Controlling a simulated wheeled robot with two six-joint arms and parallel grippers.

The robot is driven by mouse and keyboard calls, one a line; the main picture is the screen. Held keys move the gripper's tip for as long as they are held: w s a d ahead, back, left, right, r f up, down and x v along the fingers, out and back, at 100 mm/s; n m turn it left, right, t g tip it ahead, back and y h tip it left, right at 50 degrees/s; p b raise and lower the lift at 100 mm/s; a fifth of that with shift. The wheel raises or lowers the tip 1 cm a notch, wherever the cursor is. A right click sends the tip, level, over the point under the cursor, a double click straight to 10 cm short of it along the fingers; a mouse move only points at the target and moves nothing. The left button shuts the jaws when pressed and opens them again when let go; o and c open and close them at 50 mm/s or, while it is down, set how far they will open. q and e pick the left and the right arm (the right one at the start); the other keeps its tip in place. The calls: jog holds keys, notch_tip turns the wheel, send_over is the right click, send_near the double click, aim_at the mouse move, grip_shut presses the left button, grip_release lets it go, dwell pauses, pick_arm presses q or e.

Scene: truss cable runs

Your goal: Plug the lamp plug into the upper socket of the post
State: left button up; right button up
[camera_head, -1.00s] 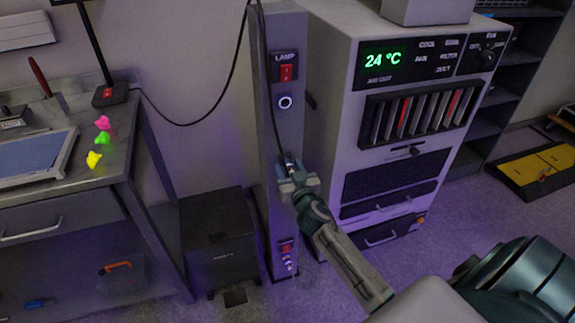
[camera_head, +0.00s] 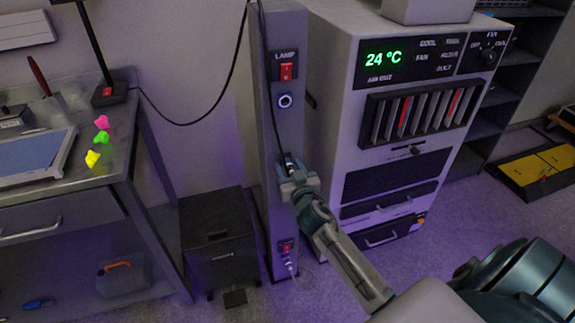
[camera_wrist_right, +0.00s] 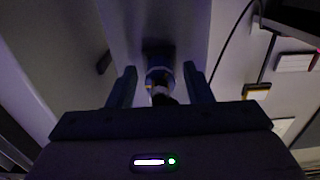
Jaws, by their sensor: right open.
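The grey post (camera_head: 256,190) stands at the middle of the head view, with a LAMP label and red switch (camera_head: 286,72) near its top and a ring with a bluish glow (camera_head: 285,101) below. The lamp plug (camera_head: 289,162) is at the post's face, with its black cable coming down from above. In the right wrist view the plug (camera_wrist_right: 160,82) points end-on at a dark socket area (camera_wrist_right: 157,50) and appears seated there; exact depth is hard to see. My right gripper (camera_wrist_right: 160,88) is open, its fingers on both sides of the plug with gaps. My left gripper is out of view.
A lower outlet with a red switch (camera_head: 286,247) and white plug (camera_head: 289,264) is near the post's foot. A grey cabinet (camera_head: 330,110) stands close on the right. A workbench (camera_head: 115,170) with the lamp base (camera_head: 109,96) is left; a dark bin (camera_head: 220,255) stands between.

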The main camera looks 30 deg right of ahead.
aim_at(290, 169)
jog(key=c, duration=1)
jog(key=shift+o, duration=0.2)
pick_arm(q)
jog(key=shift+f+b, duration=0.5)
pick_arm(e)
jog(key=shift+v, duration=2.3)
